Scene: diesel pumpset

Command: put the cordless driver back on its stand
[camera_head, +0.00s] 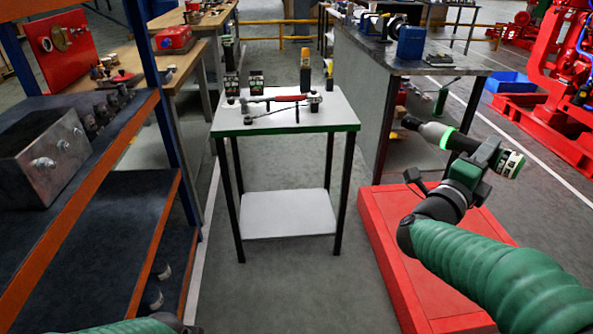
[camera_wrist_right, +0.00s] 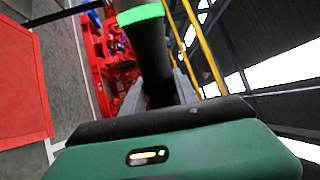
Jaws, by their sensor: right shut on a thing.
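My right gripper (camera_head: 468,150) is shut on the cordless driver (camera_head: 436,132), a dark tool with a bright green ring. It holds the driver roughly level, in the air above a red platform and right of a small table. In the right wrist view, the dark barrel and green ring of the driver (camera_wrist_right: 150,50) stand close ahead. Several small upright holders and tools, including a dark holder (camera_head: 231,86), stand on the small table (camera_head: 335,115); I cannot tell which is the driver's stand. Only a bit of my left arm shows at the bottom left; its gripper is out of view.
A red and black tool (camera_head: 285,98) lies on a support on the small table. An orange and blue shelf (camera_head: 110,160) stands at left. A grey workbench (camera_head: 365,80) is behind right, and the red platform (camera_head: 385,220) is on the floor. Floor between shelf and platform is partly clear.

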